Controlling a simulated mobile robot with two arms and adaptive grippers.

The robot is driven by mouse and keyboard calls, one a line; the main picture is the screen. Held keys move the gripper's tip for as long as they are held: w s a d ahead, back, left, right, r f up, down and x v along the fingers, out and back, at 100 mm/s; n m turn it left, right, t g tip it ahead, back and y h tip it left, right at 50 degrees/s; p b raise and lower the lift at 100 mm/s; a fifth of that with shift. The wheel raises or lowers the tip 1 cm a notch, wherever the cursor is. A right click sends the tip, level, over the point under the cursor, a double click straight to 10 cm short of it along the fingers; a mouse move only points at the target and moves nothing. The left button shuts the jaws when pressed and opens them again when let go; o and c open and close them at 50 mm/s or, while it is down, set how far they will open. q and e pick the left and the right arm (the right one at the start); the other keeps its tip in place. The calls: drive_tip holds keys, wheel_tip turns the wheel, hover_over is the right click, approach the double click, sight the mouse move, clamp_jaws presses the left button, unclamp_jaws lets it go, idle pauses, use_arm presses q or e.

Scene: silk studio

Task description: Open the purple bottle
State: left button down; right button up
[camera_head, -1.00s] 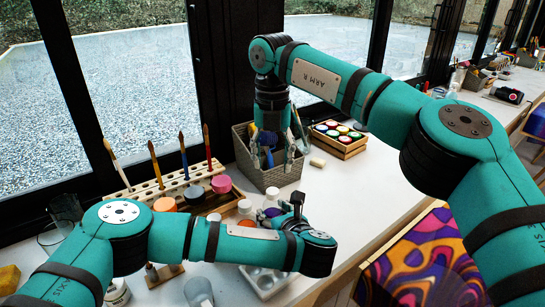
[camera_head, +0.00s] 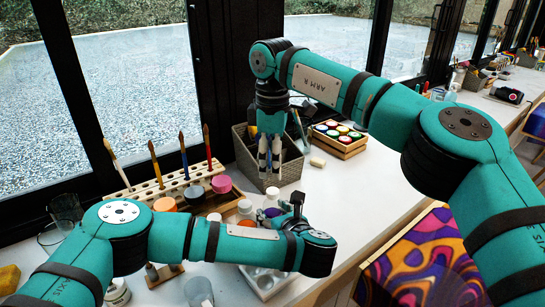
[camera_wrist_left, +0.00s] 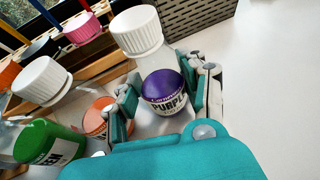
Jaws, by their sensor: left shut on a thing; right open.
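The purple bottle (camera_wrist_left: 163,86) stands between the fingers of my left gripper (camera_wrist_left: 165,98) in the left wrist view. It has a purple body, a label reading "PURPL" and a white ribbed cap (camera_wrist_left: 134,27) on top. My left gripper is shut on its body. In the head view the purple bottle (camera_head: 272,212) shows as a small patch beside my left gripper (camera_head: 287,211), mostly hidden by my own arm. My right gripper (camera_head: 270,158) is open and empty, fingers pointing down, in front of or over the grey basket, clear of the bottle.
The grey woven basket (camera_head: 283,176) holds tools behind the bottle. A wooden rack (camera_head: 150,187) with brushes and paint pots stands left. A wooden paint box (camera_head: 346,146) is at the right. The white table (camera_head: 350,200) is clear at right.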

sight(272, 190)
wheel_tip(272, 190, down, 7)
drive_tip(key=shift+f, duration=0.1)
idle(0.3)
